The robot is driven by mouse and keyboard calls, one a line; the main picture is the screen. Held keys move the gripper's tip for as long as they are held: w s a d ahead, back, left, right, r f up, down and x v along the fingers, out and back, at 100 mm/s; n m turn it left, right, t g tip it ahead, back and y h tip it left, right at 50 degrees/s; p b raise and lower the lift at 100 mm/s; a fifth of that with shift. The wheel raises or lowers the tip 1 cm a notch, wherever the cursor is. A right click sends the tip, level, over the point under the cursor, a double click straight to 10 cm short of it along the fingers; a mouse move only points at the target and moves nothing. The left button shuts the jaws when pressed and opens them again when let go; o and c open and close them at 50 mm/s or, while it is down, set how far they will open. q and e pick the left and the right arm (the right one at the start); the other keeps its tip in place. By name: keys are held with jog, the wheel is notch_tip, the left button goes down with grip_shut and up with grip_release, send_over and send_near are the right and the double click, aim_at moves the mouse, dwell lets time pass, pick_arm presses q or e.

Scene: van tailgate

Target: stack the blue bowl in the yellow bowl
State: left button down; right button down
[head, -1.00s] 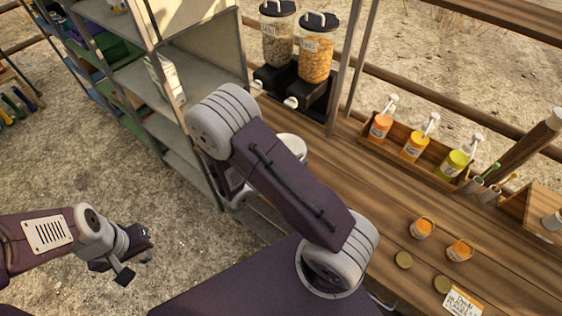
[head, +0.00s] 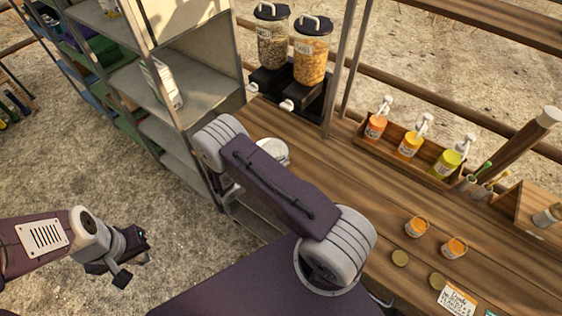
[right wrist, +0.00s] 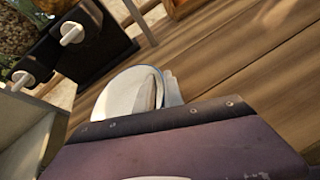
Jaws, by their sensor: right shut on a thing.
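A bowl with a white inside and a thin blue rim (right wrist: 120,92) shows tilted in the right wrist view; it seems to be the blue bowl. My right gripper (right wrist: 160,92) is shut on its edge, with the pale fingers partly hidden by my wrist. In the head view a white round thing (head: 272,150), seemingly the same bowl, shows behind my right arm over the counter's left end. My right gripper is hidden there. My left gripper (head: 136,257) is open and empty over the ground at lower left. I cannot make out a yellow bowl in either view.
Two dispensers (head: 311,55) stand at the back of the wooden counter (head: 345,180). A tray of pump bottles (head: 409,146) stands at the back right. Small orange jars (head: 417,227) and lids lie at front right. A grey shelf unit (head: 145,85) stands left of the counter.

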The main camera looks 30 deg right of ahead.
jog(key=shift+s+f+b, duration=0.1)
jog(key=shift+f+b, duration=0.2)
jog(key=shift+b, duration=0.05)
jog(key=shift+f+b, duration=0.3)
jog(key=shift+f, duration=0.05)
jog(key=c, duration=1.5)
grip_release()
jog(key=shift+o, duration=0.2)
